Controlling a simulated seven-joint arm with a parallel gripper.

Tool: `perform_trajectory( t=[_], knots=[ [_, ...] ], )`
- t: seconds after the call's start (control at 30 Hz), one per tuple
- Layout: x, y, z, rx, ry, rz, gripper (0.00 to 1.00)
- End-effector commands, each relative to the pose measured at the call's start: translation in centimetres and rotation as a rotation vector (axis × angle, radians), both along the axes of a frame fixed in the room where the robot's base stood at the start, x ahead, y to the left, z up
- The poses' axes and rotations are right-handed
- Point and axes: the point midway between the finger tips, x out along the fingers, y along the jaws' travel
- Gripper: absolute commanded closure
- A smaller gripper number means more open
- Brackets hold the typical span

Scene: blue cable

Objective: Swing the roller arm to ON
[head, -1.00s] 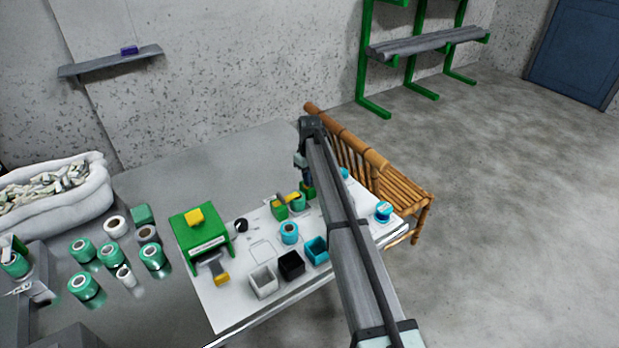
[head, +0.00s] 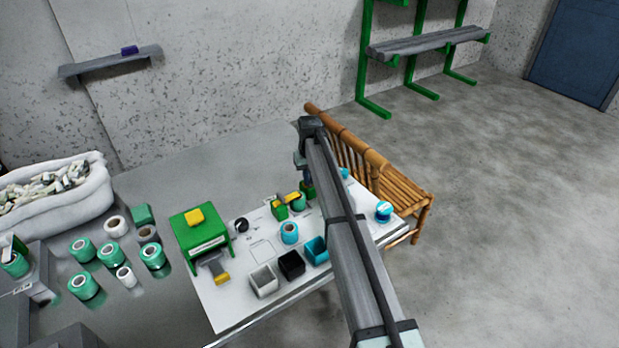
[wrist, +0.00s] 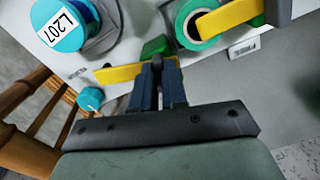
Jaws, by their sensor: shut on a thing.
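My gripper (wrist: 157,68) points down over the white table, its two dark fingers close together. In the wrist view they close on the inner end of a yellow bar (wrist: 115,74), which extends left from them; it looks like the roller arm. A small green block (wrist: 154,47) is just beyond the fingertips. The exact grip is partly hidden by the fingers. In the head view my gripper (head: 307,183) is at the table's far side, and my arm hides the yellow bar. The ON mark cannot be made out.
A green spool (wrist: 190,27) under another yellow piece (wrist: 228,17) is close on the right in the wrist view. A teal reel marked L207 (wrist: 60,35) stands at left. Cups and a green stand (head: 200,235) occupy the table. A bamboo bench (head: 405,188) borders it.

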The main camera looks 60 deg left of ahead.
Motion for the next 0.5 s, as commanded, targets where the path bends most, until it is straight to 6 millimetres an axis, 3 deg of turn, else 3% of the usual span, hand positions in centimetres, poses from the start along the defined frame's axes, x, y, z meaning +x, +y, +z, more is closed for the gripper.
perform_trajectory(
  t=[0.5],
  knots=[
    [-0.13,0.08,0.02,0.0,0.0,-0.445,1.0]
  ],
)
